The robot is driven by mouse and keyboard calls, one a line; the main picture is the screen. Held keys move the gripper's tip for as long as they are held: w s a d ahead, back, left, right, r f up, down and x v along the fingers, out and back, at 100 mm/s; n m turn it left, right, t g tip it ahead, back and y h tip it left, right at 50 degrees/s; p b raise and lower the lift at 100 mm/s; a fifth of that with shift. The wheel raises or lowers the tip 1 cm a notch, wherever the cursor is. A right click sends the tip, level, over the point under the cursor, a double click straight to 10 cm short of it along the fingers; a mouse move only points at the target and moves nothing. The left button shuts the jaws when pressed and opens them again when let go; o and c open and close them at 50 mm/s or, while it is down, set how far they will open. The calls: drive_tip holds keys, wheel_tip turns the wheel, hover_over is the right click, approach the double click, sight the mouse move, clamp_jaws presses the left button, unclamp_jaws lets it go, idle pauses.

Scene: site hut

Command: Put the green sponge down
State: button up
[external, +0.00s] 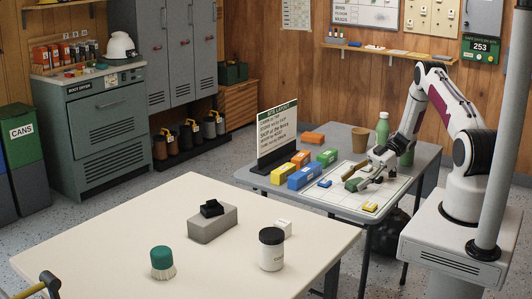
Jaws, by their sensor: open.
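A small dark green piece (353,184), which looks like the green sponge, lies at the fingertips of my gripper (362,181), low over the white gridded mat (340,198) on the grey table. My gripper is open, reaching in from the right. The view is too small to tell whether the fingers touch the sponge, or whether it rests fully on the mat.
Close by are a brown piece (351,171), a small blue piece (325,183) and a yellow piece (370,207). A brown cup (360,140) and green bottle (382,129) stand behind.

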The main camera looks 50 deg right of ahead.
sight(355, 181)
drive_tip(key=c, duration=1)
drive_tip(key=shift+r, duration=0.2)
wheel_tip(355, 181, up, 10)
drive_tip(key=shift+f, duration=0.15)
idle(0.7)
